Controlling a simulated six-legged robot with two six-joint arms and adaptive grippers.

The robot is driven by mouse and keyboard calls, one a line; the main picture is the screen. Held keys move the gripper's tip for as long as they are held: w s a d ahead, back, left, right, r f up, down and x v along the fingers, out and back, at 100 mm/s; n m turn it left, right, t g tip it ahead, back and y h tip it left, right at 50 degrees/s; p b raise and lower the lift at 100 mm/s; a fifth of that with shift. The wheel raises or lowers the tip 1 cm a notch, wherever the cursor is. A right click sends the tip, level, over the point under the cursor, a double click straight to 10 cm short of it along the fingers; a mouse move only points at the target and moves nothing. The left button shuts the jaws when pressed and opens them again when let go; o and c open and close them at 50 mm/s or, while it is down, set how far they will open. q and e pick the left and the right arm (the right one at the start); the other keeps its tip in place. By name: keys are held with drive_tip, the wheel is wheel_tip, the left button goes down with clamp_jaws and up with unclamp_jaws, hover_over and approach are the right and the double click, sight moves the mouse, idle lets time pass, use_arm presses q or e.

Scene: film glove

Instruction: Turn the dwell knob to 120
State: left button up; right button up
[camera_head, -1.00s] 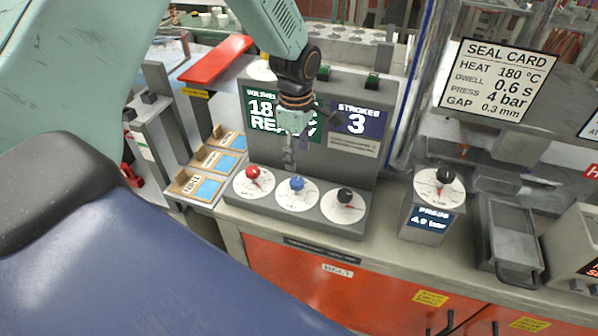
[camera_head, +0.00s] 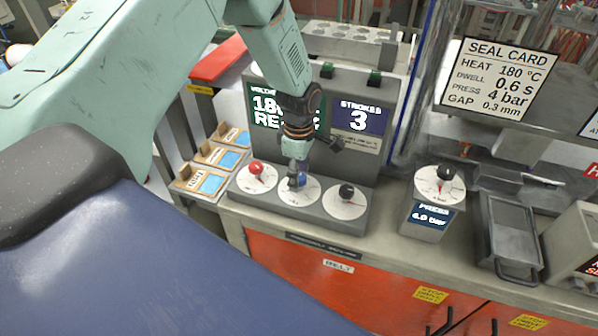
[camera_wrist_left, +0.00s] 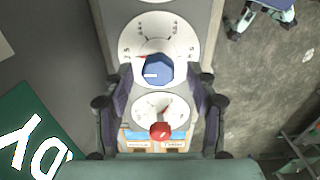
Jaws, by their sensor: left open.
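The console has three knobs on white dials: a red knob (camera_head: 256,167), a blue knob (camera_head: 303,179) and a black knob (camera_head: 346,191). Their small labels are unreadable, so I cannot tell by text which is dwell. My left gripper (camera_head: 297,178) points down at the blue knob and partly hides it. In the left wrist view the open fingers (camera_wrist_left: 159,88) stand either side of the blue knob (camera_wrist_left: 157,70), with gaps visible; contact is not evident. A red mark shows at its left on the dial (camera_wrist_left: 160,35). The red knob (camera_wrist_left: 160,131) lies beyond. My right gripper is out of view.
Behind the knobs stand a partly hidden green display (camera_head: 262,118) and a blue STROKES display (camera_head: 360,118) reading 3. A press unit (camera_head: 430,218) and a grey tray (camera_head: 510,235) are at right. The seal card (camera_head: 497,78) hangs above.

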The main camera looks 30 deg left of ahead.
use_arm(q)
drive_tip(key=shift+w+a+f, duration=0.15)
drive_tip(key=shift+w, duration=0.1)
drive_tip(key=c, duration=0.5)
drive_tip(key=shift+s, duration=0.15)
drive_tip(key=c, duration=0.4)
drive_tip(key=shift+c, duration=1.3)
drive_tip(key=shift+m, duration=0.3)
